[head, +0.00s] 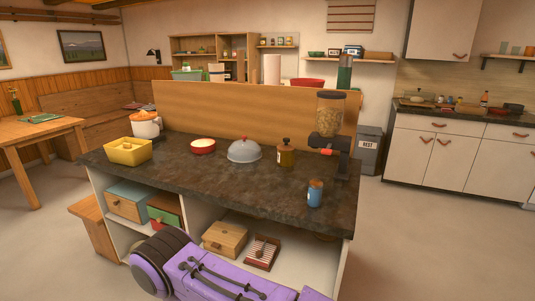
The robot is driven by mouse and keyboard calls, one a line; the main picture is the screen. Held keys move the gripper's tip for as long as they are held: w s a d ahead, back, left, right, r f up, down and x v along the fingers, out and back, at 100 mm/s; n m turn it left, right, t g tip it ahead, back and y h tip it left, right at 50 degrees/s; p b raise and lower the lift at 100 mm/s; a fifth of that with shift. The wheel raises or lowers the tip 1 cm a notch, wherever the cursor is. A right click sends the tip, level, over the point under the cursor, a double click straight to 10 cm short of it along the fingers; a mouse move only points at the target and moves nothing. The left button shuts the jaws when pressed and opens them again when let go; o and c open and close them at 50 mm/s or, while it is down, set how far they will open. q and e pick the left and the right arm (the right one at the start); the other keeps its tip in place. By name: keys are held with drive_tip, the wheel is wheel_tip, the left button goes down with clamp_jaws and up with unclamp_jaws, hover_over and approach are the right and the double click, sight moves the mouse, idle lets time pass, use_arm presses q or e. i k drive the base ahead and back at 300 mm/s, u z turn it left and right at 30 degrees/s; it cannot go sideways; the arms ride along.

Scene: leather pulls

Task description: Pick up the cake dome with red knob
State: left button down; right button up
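A grey cake dome (244,152) stands upright on the dark countertop (225,185) of the island, near its back edge and about mid-length. Nothing touches the dome. Neither of my grippers shows in the head view; only a purple part of my own body is at the bottom.
A red bowl (203,149) is left of the dome and an olive jar (285,156) right of it. A yellow bin (128,151), white-orange pot (146,127), blue can (315,193) and grinder (330,125) stand farther out. The counter in front of the dome is clear.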

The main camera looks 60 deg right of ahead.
sight(243, 150)
drive_tip(key=k, duration=0.2)
drive_tip(key=z, duration=1.05)
